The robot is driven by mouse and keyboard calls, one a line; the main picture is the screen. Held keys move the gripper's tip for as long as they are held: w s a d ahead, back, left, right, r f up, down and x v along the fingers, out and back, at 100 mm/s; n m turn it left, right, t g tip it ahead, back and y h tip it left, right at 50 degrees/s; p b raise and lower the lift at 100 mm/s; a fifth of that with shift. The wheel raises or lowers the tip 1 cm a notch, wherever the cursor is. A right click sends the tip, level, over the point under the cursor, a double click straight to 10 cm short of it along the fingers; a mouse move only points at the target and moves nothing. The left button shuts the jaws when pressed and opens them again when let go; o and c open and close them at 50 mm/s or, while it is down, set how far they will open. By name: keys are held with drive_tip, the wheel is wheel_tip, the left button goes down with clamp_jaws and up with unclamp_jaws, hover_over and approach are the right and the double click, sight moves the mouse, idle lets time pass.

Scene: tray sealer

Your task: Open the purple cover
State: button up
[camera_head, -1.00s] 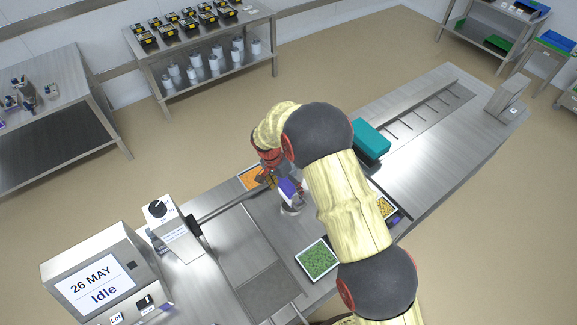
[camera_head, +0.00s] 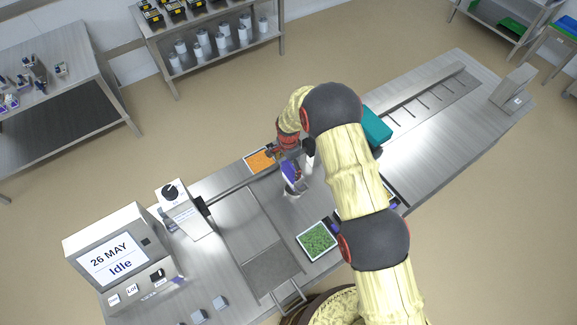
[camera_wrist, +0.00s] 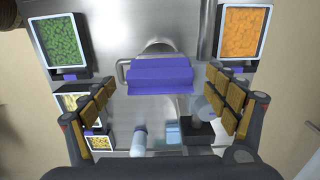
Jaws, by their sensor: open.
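The purple cover (camera_wrist: 158,76) lies across the middle of the wrist view, a wide purple piece with a fold line along it. A thin metal loop (camera_wrist: 121,72) shows at its left end. The cover also shows in the head view (camera_head: 290,171), small and partly hidden by my gripper. My gripper (camera_wrist: 162,98) is open and empty, one padded finger at each side of the wrist view. The cover lies between and beyond the fingers; I cannot tell whether they touch it. In the head view my gripper (camera_head: 288,153) is just above the cover.
Trays of green pieces (camera_wrist: 62,42) and orange pieces (camera_wrist: 244,35) flank the cover. A teal box (camera_head: 376,126) stands behind my arm on the steel bench. A machine with an "Idle" screen (camera_head: 111,260) stands at the left. A bar (camera_head: 232,186) runs from the grey post.

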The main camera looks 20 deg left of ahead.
drive_tip(key=shift+f, duration=0.45)
drive_tip(key=c, duration=0.4)
drive_tip(key=c, duration=0.7)
